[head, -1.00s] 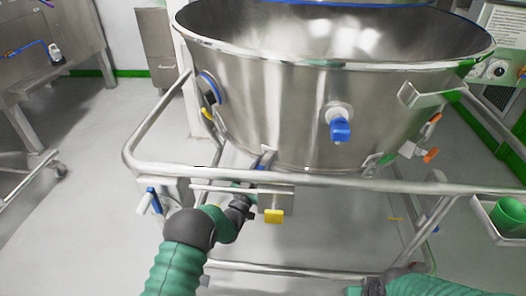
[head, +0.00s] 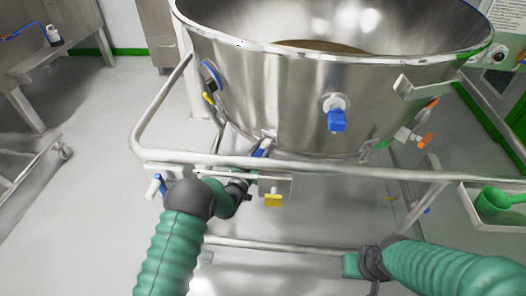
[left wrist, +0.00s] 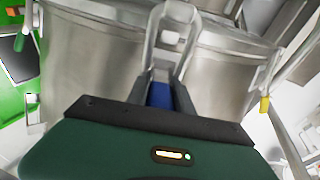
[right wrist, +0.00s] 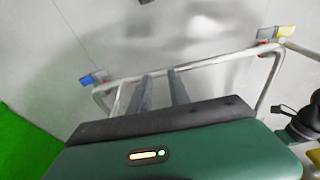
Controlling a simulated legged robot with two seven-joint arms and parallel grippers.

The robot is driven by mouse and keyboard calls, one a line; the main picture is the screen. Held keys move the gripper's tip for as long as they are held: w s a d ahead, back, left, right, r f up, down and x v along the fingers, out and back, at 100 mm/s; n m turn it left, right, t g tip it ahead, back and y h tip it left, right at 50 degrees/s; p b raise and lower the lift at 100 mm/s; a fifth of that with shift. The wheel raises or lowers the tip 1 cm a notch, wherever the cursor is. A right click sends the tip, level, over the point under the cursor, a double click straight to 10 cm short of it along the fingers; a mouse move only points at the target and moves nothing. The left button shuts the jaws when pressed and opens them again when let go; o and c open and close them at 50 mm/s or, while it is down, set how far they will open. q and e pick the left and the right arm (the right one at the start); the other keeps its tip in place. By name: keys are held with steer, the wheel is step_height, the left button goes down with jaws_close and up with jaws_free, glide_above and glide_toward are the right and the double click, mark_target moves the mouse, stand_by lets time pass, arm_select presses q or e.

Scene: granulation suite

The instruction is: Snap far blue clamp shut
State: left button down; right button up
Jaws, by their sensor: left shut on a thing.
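A blue clamp lever (head: 262,147) sits low on the front of the steel bowl (head: 290,100), just above the cart rail. My left gripper (head: 245,176) reaches up under the rail and is shut on this blue lever. In the left wrist view the blue lever (left wrist: 160,95) is between my fingers, with a metal loop (left wrist: 184,45) running up from it against the bowl wall. I cannot tell whether the clamp is latched. My right gripper shows in the right wrist view (right wrist: 162,88) with its two fingers apart and nothing between them.
The cart rail (head: 330,171) runs across in front of the bowl. A blue-handled valve (head: 337,118) juts from the bowl wall. A yellow caster tab (head: 272,200) is beside my left gripper. A green scoop (head: 492,201) lies in a tray at right. Floor at left is clear.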

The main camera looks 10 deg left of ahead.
mark_target(261, 150)
steer(key=w+f+m, duration=0.1)
steer(key=w+m, duration=0.1)
steer(key=w+f+m+g, duration=0.1)
steer(key=w+m, duration=0.1)
steer(key=w+f+m+g, duration=0.1)
steer(key=f, duration=0.1)
steer(key=shift+w+a+m+y, duration=0.35)
steer(key=shift+w+m+y, duration=0.05)
jaws_close()
steer(key=w+a+f+m+g+y, duration=0.1)
steer(key=w+a+f+m+y, duration=0.4)
steer(key=a, duration=0.3)
steer(key=w+a+f+m+g+y, duration=0.1)
steer(key=w+a+f+m+y, duration=0.25)
steer(key=w+a, duration=0.3)
steer(key=w+a+r+m+t+y, duration=0.1)
steer(key=w+a+m+t+y, duration=0.15)
steer(key=w+a+y, duration=0.4)
steer(key=w+d+r+m+t+y, duration=0.3)
steer(key=w+d+r+m+t, duration=0.15)
steer(key=w+t, duration=0.3)
steer(key=w+a+r, duration=0.3)
steer(key=a+r, duration=0.3)
steer(key=a, duration=0.3)
steer(key=shift+w+g, duration=0.35)
steer(key=shift+g, duration=0.05)
